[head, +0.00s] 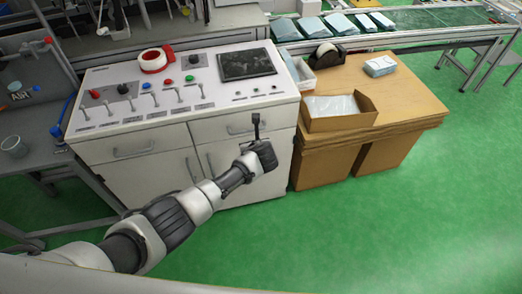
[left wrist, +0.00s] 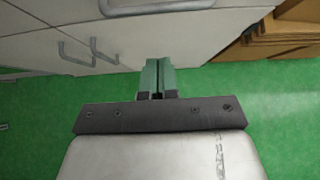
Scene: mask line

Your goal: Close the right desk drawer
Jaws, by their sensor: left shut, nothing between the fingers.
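The white desk (head: 150,110) has two drawers side by side under its control panel. The right drawer (head: 215,131) has a bar handle and looks flush or nearly flush with the desk; a small gap cannot be told. My left gripper (head: 256,122) is in front of this drawer, its fingers shut and empty, hiding part of the drawer front and handle. In the left wrist view the shut fingers (left wrist: 158,78) point toward the desk front, with a drawer handle (left wrist: 155,6) above them. Whether they touch the drawer cannot be told. My right gripper is not in view.
Cabinet doors with handles (left wrist: 74,56) are below the drawers. A wooden table (head: 410,100) with an open cardboard box (head: 340,123) stands close on the right. A grey workbench (head: 38,130) is on the left. The green floor in front is clear.

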